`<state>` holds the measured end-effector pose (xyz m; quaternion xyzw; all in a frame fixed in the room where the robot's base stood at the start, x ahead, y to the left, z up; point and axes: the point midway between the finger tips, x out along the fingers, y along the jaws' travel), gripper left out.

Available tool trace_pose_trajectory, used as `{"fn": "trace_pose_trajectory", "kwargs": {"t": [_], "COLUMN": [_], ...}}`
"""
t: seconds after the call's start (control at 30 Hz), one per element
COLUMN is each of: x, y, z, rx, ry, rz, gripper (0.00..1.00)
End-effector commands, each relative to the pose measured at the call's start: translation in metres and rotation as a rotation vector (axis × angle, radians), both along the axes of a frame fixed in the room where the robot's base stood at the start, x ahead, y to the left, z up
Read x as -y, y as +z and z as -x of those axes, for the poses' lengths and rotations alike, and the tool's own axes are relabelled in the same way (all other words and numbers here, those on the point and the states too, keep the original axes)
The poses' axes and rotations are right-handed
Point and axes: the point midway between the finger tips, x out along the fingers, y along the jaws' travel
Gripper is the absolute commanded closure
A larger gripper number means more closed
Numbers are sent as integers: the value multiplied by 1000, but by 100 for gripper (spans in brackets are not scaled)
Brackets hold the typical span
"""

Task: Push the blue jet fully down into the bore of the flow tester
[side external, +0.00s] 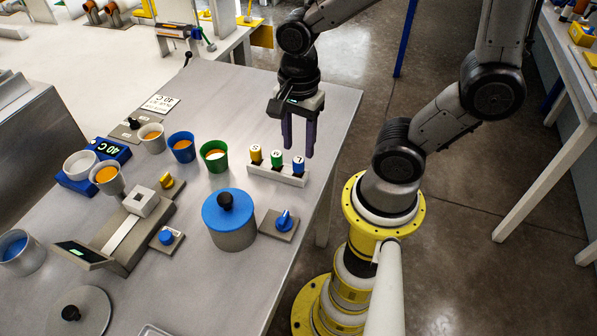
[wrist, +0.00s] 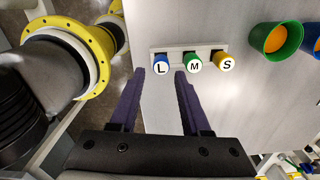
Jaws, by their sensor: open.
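The blue jet (side external: 298,165), its pale cap marked L in the wrist view (wrist: 161,62), stands upright at one end of a white rack (side external: 278,175). My gripper (side external: 299,152) is open and empty, fingers pointing down near the blue jet. In the wrist view the jet shows just beyond the gap between the fingertips (wrist: 160,73); I see no contact. What looks like the flow tester, a grey base with a pale block (side external: 142,201) and a small screen (side external: 82,253), stands to the left. Its bore is too small to read clearly.
A green jet (side external: 277,159) and a yellow jet (side external: 256,154) share the rack. The table's right edge is close to the rack.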

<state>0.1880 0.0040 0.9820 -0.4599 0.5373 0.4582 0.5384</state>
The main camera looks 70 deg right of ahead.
Motion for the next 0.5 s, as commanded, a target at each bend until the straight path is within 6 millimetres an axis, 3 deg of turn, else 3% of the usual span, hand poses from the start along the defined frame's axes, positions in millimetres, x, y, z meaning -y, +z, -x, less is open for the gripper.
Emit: {"fn": "trace_pose_trajectory", "kwargs": {"t": [0.23,0.5], "x": [1,4], "y": [-18,-54], "z": [0,-1], "rx": [-2,-3], "ry": [-1,0], "rz": [0,0], "gripper": [53,53]}}
